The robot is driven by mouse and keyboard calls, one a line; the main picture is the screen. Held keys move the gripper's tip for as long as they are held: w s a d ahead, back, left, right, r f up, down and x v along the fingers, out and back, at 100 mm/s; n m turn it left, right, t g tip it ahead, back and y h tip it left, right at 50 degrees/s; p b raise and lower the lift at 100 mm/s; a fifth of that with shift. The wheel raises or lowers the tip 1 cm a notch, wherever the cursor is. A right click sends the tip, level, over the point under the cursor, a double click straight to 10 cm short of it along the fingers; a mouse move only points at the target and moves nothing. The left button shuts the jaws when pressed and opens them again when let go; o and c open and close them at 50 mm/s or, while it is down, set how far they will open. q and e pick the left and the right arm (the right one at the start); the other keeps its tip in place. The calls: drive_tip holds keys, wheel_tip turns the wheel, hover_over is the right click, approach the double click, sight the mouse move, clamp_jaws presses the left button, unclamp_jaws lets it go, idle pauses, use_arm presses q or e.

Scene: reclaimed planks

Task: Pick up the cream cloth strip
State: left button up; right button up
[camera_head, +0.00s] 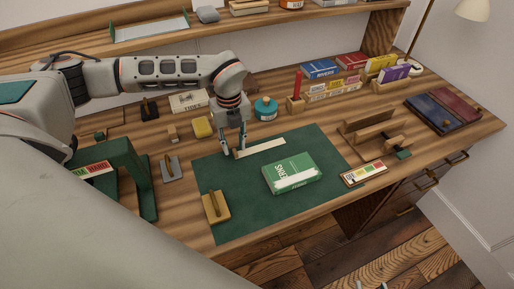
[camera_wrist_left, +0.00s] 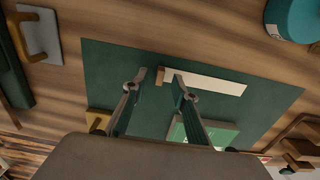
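The cream cloth strip (camera_head: 265,147) lies flat on the dark green mat (camera_head: 240,215), near the mat's back edge. It also shows in the left wrist view (camera_wrist_left: 215,84), with a tan piece at its left end. My left gripper (camera_head: 232,153) points down at that left end, its fingers apart. In the left wrist view the left gripper (camera_wrist_left: 155,86) has the tan end between its fingertips, and one finger hides part of the strip. I cannot tell whether either finger touches it. What look like my right gripper's tips (camera_head: 372,285) show at the bottom edge, apart and empty.
A green book (camera_head: 292,172) lies on the mat in front of the strip. A wooden block with a handle (camera_head: 215,207) is at the mat's front left. A yellow block (camera_head: 202,127) and a teal round container (camera_head: 265,108) stand behind the mat. A green frame (camera_head: 125,175) stands left.

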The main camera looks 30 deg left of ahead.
use_arm(q)
wheel_tip(320, 180, down, 2)
drive_tip(key=shift+f, duration=0.15)
clamp_jaws()
drive_tip(key=shift+r, duration=0.2)
